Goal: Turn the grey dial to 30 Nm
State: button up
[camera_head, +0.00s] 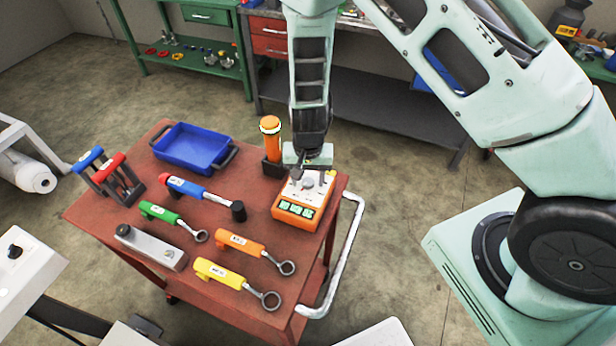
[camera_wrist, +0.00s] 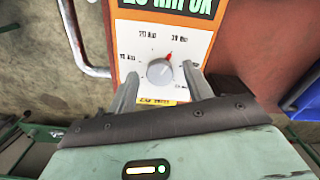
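The grey dial (camera_wrist: 157,73) sits on the white face of an orange box (camera_wrist: 207,45). The box stands on the red cart's right side in the head view (camera_head: 295,212). The dial's red pointer (camera_wrist: 170,55) points up and right, near the upper-right label (camera_wrist: 180,37), which seems to read 30 Nm. The label left of it (camera_wrist: 147,36) seems to read 20 Nm. The display (camera_wrist: 180,5) is cut off at the top; its digits are hard to read. My gripper (camera_wrist: 161,70) is open, one finger on each side of the dial, with visible gaps.
The red cart (camera_head: 135,222) also carries a blue tray (camera_head: 190,148), several coloured wrenches and an orange cylinder (camera_head: 272,142) in a black holder close to my gripper. A white handle (camera_head: 345,260) runs along the cart's right side.

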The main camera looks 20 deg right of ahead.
aim_at(308, 182)
notch_tip(308, 182, up, 17)
jog(key=b, duration=0.2)
jog(key=shift+r, duration=0.2)
dwell(0.6)
jog(key=s+a+r+n+b, duration=0.2)
jog(key=s+n, duration=0.4)
jog(key=s, duration=0.5)
jog(key=s+a+r+n+b, duration=0.2)
jog(key=s+n, duration=0.4)
jog(key=s, duration=0.6)
jog(key=shift+s+a+r+n+y, duration=0.15)
jog(key=shift+a+r+n+y, duration=0.2)
jog(key=shift+a, duration=0.55)
